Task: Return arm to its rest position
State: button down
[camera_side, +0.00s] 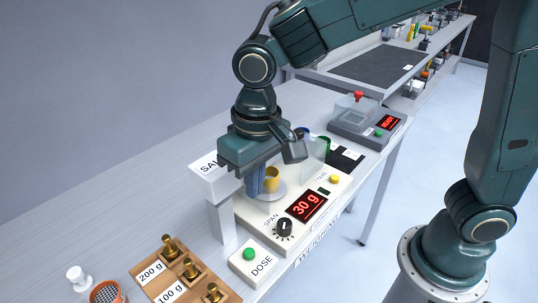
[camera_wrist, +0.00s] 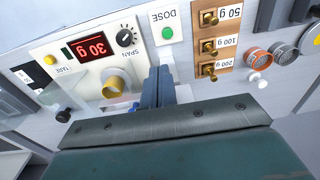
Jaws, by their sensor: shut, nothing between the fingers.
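My gripper (camera_side: 257,180) points down over the white weighing machine, its blue fingers together and empty. In the wrist view the fingers (camera_wrist: 158,88) show beside a yellow cup (camera_wrist: 117,85) near the machine's front panel. The yellow cup also shows in the side view (camera_side: 272,178), on a round pan just right of the fingers. I cannot tell whether the fingers touch it. The red display (camera_side: 306,206) reads 30 g. The white hopper stand (camera_side: 222,222), its label partly hidden, stands left of my gripper.
The DOSE box with a green button (camera_side: 249,254) and a wooden tray of brass weights (camera_side: 145,293) stand in front. A grey device with a red knob (camera_side: 358,96) stands behind on the right. Bare bench (camera_side: 110,190) lies at the left.

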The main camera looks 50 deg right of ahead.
jog(key=s+d+r+t, duration=0.2)
jog(key=s+d, duration=0.4)
jog(key=d, duration=0.3)
jog(key=s+d+r+t, duration=0.3)
jog(key=s+d+r, duration=0.2)
jog(key=d, duration=0.5)
jog(key=shift+s+d, duration=0.3)
jog(key=shift+s, duration=1)
jog(key=shift+w, duration=0.1)
dwell(1.7)
jog(key=w+a+f+n+g+y, duration=0.3)
jog(key=w+a+f+n+y, duration=0.1)
jog(key=a, duration=0.6)
jog(key=w+a+f+n+g+y, duration=0.3)
jog(key=w+a+f+n, duration=0.3)
jog(key=w+a, duration=0.3)
jog(key=shift+w+a+f+g+y, duration=0.3)
jog(key=shift+a+f+y, duration=0.3)
jog(key=shift+a+y, duration=0.3)
